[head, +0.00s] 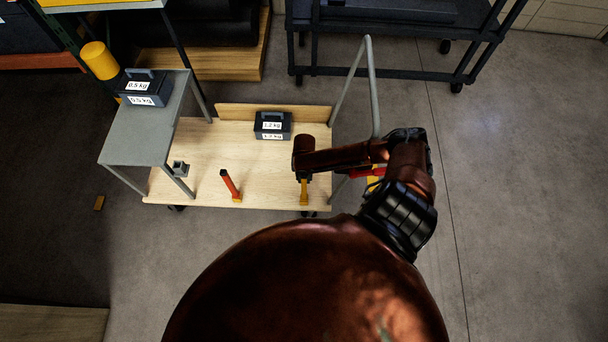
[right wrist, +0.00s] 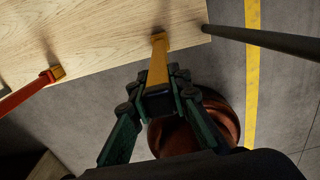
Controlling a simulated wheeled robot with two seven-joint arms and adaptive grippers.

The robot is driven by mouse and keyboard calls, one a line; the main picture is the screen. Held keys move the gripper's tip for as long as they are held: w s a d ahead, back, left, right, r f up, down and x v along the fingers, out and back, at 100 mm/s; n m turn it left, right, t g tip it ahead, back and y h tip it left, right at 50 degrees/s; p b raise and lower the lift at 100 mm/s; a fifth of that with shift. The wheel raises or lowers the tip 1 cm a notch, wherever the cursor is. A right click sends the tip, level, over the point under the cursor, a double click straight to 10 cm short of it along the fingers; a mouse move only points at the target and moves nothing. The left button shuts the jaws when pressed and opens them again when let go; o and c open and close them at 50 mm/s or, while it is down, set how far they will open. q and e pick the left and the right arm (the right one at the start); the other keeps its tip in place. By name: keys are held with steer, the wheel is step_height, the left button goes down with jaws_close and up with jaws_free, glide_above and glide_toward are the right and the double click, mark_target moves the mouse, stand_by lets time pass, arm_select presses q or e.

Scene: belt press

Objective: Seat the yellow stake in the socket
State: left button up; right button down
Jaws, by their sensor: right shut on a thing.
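The yellow stake (right wrist: 157,68) is between the fingers of my right gripper (right wrist: 160,84) in the right wrist view. In the head view the stake (head: 304,187) points down below my right gripper (head: 304,175) at the front edge of the wooden deck. A small orange-yellow foot (right wrist: 158,38), likely the socket, shows at the stake's far end on the deck edge. I cannot tell whether the stake is inside it or only above it. My left gripper is not in view.

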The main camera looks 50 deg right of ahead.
steer(key=shift+f, duration=0.15)
steer(key=c, duration=1.7)
jaws_free()
step_height(320, 180, up, 12)
steer(key=shift+r, duration=0.1)
